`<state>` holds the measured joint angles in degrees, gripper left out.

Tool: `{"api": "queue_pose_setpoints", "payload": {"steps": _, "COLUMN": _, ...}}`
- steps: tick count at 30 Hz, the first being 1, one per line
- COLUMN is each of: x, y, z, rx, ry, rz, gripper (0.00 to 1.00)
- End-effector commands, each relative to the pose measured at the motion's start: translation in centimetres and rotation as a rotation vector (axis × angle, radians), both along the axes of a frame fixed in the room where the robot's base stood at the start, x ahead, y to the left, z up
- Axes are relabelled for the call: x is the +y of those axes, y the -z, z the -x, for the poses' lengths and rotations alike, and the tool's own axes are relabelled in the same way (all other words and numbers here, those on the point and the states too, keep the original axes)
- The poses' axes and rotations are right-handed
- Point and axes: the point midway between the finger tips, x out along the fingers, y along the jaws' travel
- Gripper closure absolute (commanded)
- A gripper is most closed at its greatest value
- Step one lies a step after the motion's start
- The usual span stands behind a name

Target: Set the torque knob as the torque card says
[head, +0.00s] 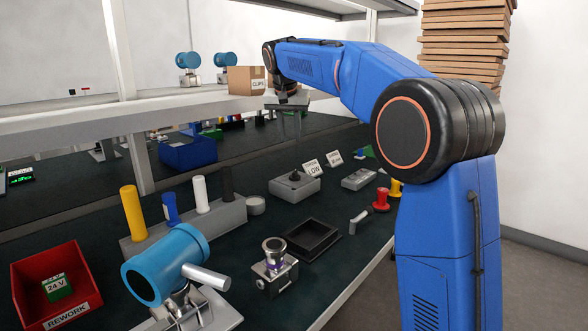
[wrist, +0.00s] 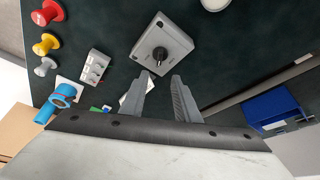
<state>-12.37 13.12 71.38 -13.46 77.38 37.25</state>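The torque knob (wrist: 160,54) is a dark round knob with a pale pointer mark, on top of a light grey box (wrist: 178,42). The box (head: 284,191) also shows in the head view, on the dark bench mat. A white torque card (head: 312,168) stands just behind it; its small lettering seems to read LOW, but I cannot be sure. In the wrist view the card is mostly hidden by a finger. My gripper (head: 290,136) points down above and behind the box. Its two fingers (wrist: 164,76) are apart and empty, not touching the knob.
A second small card (head: 334,158) and a grey button box (head: 359,179) stand to the right. A black tray (head: 313,239), a blue transmitter (head: 165,263) and a red REWORK bin (head: 45,284) are nearer. A CLIPS carton (head: 246,80) sits on the shelf beside my wrist.

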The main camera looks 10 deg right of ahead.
Motion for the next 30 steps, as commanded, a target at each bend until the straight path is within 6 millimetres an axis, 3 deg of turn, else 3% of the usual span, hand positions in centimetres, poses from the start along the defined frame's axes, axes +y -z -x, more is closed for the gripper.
{"api": "queue_pose_setpoints", "payload": {"steps": 21, "x": -2.0, "y": 11.7, "z": -4.3, "rx": 0.003, "ry": 0.001, "rz": 0.0, "gripper": 0.71}}
{"api": "queue_pose_setpoints", "payload": {"steps": 30, "x": -2.4, "y": 14.3, "z": -5.3, "rx": 0.001, "ry": 0.0, "rz": 0.0, "gripper": 0.71}}
